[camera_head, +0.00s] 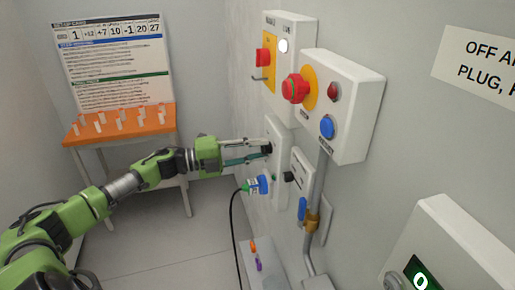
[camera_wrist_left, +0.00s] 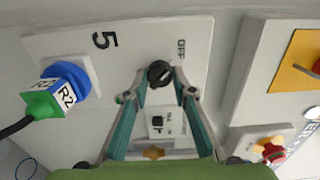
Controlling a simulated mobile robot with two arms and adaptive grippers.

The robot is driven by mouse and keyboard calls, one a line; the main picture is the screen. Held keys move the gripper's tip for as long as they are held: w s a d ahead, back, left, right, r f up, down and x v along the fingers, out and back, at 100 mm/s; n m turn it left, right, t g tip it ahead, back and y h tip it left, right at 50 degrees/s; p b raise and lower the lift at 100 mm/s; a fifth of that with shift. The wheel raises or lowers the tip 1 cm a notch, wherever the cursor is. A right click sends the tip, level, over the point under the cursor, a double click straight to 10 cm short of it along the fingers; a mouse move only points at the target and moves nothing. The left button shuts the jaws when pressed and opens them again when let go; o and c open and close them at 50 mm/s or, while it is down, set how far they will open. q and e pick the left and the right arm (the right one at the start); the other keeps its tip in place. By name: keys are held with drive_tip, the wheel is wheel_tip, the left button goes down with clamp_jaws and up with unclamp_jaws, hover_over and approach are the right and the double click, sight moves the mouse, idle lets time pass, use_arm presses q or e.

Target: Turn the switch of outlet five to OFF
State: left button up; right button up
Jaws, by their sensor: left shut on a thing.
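The outlet five plate (camera_wrist_left: 130,42) is a white plate with a "5" and the word OFF in the left wrist view; the plate (camera_head: 276,128) also shows on the right wall in the head view. Its switch is a black round knob (camera_wrist_left: 160,72), on the OFF side of the plate. My left gripper (camera_head: 266,149) reaches the plate from the left, and its fingertips (camera_wrist_left: 161,77) are shut on the knob, one on each side. The fingers partly hide the knob, and I cannot read its setting. My right gripper is not in view.
A green plug (camera_head: 249,187) with a black cable sits in outlet five's blue socket (camera_wrist_left: 72,74). Above are a control box (camera_head: 352,105) with a red stop button (camera_head: 295,88) and a box (camera_head: 292,25) with a red lever. An orange table (camera_head: 120,125) stands at the back.

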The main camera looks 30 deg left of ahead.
use_arm(q)
drive_tip(key=shift+a+r, duration=0.1)
drive_tip(key=o, duration=1.1)
drive_tip(key=v, duration=1.2)
